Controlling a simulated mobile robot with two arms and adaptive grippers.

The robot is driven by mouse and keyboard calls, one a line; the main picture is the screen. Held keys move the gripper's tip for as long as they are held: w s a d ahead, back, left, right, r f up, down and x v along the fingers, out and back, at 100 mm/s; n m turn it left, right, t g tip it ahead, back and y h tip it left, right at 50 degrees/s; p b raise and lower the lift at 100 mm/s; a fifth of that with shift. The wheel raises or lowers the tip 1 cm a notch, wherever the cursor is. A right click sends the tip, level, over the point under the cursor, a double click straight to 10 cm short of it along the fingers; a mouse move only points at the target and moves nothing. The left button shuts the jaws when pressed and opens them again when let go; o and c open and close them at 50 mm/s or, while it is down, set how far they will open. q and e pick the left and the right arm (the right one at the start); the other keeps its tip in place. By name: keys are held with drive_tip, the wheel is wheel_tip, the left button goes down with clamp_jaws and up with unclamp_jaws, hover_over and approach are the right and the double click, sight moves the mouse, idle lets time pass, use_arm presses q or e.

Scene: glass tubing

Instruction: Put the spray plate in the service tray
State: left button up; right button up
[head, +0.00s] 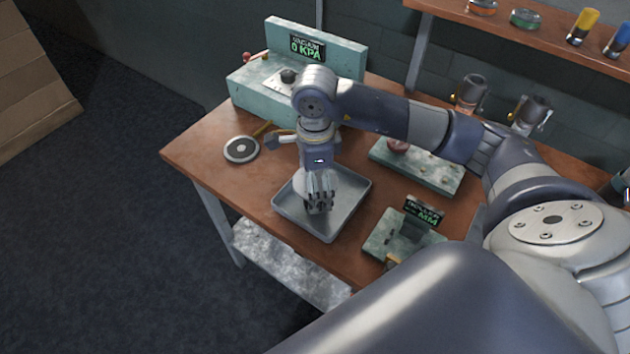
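The service tray (347,217) is a shallow grey metal tray at the front middle of the wooden bench in the head view. My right gripper (318,206) points down over the tray, its fingertips low near the tray floor. A pale rounded piece (301,186) shows just left of the fingers, inside the tray outline. It is mostly hidden by the gripper, so I cannot tell whether it is the spray plate or whether it is held. The finger gap is too small to read. My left gripper is not in view.
A pressure gauge unit (346,55) stands behind. A green block (430,176) and a small display stand (385,236) are right of the tray. A shelf (500,27) runs along the wall.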

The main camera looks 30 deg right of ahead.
drive_tip(key=shift+r, duration=0.1)
idle(0.3)
drive_tip(key=shift+r, duration=0.2)
wheel_tip(320, 180, up, 12)
drive_tip(key=b, duration=0.1)
drive_tip(key=shift+f+b, duration=0.15)
drive_tip(key=shift+b, duration=0.15)
idle(0.4)
